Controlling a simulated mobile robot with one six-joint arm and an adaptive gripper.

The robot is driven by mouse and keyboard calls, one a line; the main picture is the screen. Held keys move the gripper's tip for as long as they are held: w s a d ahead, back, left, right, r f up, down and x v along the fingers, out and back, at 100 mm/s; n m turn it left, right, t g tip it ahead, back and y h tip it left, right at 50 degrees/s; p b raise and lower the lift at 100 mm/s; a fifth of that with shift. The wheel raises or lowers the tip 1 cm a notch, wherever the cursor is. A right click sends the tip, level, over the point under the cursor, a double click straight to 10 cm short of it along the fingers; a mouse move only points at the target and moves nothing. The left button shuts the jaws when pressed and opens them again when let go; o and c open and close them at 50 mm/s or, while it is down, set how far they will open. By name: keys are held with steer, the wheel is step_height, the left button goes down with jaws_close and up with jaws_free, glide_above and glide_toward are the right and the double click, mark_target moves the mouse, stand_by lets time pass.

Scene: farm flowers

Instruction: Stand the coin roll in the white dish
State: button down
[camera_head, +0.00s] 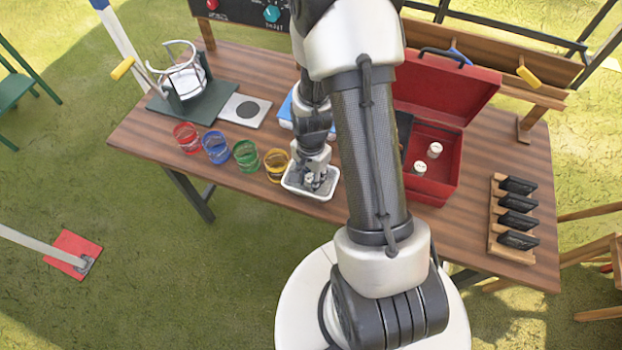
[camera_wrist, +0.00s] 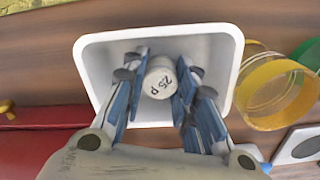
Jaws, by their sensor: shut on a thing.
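The white dish (camera_head: 298,188) stands near the table's front edge, and its rim also shows in the wrist view (camera_wrist: 231,60). My gripper (camera_head: 314,181) is down inside the dish. In the wrist view my gripper (camera_wrist: 158,85) has its blue-padded fingers on both sides of the coin roll (camera_wrist: 160,80), shut on it. The roll is pale, with "25 P" on its round end, which faces the camera. It is within the dish walls. Whether its lower end touches the dish floor is hidden. In the head view the coin roll (camera_head: 310,178) shows small between the fingers.
Red, blue, green and yellow (camera_head: 276,164) rings stand in a row left of the dish. An open red toolbox (camera_head: 434,190) at right holds two white rolls (camera_head: 434,150). A wooden rack (camera_head: 497,240) with several black blocks stands at far right.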

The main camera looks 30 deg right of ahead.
steer(key=c, duration=1.3)
jaws_free()
steer(key=shift+f, duration=0.2)
step_height(320, 180, up, 12)
steer(key=p, duration=0.4)
step_height(320, 180, up, 9)
steer(key=n+t, duration=0.1)
steer(key=n, duration=0.2)
glide_above(311, 177)
steer(key=a, duration=0.3)
steer(key=shift+s+a+r+n+t, duration=0.6)
steer(key=shift+s+a+r+n, duration=0.7)
steer(key=shift+s+r+n, duration=0.9)
steer(key=shift+s+a+r+n+t, duration=0.6)
steer(key=shift+s+a+r+n, duration=0.8)
steer(key=shift+s+r, duration=1.3)
steer(key=shift+s+a+r+n+t, duration=0.6)
steer(key=shift+s+a+r+n, duration=0.6)
steer(key=shift+s+r+n, duration=1.3)
steer(key=shift+w+r+m, duration=0.5)
steer(key=shift+w+m, duration=0.1)
